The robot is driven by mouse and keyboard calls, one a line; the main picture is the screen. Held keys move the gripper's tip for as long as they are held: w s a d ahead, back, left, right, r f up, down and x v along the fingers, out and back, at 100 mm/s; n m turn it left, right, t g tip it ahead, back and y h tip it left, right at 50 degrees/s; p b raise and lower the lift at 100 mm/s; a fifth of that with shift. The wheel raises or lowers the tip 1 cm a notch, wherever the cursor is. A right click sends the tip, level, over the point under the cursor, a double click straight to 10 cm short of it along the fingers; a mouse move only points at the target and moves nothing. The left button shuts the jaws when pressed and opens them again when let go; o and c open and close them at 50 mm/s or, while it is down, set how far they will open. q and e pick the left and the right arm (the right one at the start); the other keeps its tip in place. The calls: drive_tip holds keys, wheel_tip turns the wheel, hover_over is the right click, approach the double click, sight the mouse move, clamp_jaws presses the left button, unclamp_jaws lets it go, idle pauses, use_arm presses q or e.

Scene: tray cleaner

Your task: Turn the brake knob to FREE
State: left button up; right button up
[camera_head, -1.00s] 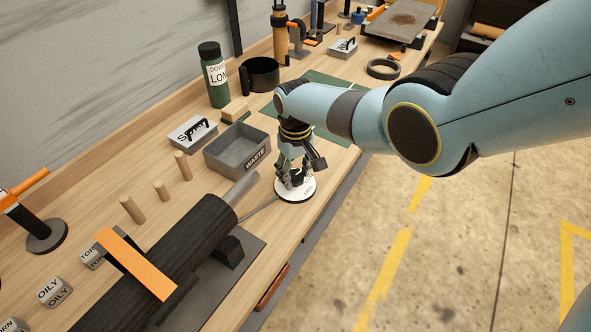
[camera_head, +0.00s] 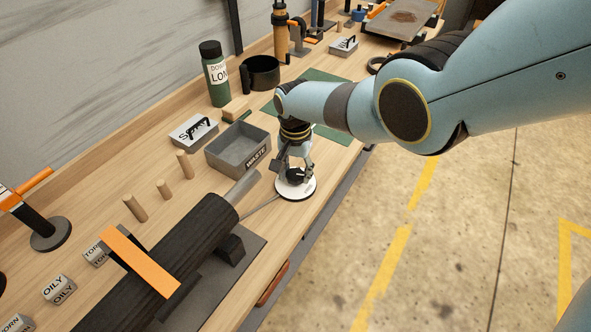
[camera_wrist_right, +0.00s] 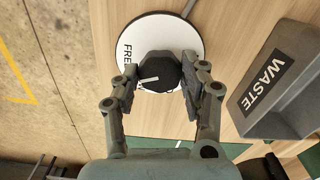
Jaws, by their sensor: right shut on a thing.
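The brake knob is a dark, faceted knob (camera_wrist_right: 160,66) on a round white dial plate (camera_wrist_right: 168,24). In the head view the white dial (camera_head: 306,190) sits near the bench's front edge. FREE is printed on the dial to the left of the knob in the right wrist view. A white pointer line on the knob points left, toward the lower end of that word. Other dial lettering is hidden. My right gripper (camera_wrist_right: 158,74) reaches down over the dial, shut on the knob with one finger on each side. My left gripper is not in view.
A grey WASTE bin (camera_head: 238,150) stands close beside the dial; it also shows in the right wrist view (camera_wrist_right: 290,115). A dark roller (camera_head: 190,235) lies in front, with a thin rod reaching the dial. Wooden pegs (camera_head: 185,165) stand left. The floor at right is clear.

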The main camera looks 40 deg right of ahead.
sight(295, 174)
drive_tip(key=shift+m, duration=2.2)
drive_tip(key=o, duration=1.2)
drive_tip(key=shift+c, duration=0.2)
drive_tip(key=shift+w+r, duration=0.1)
drive_tip(key=shift+r, duration=0.55)
wheel_tip(295, 174, up, 11)
drive_tip(key=shift+f, duration=0.15)
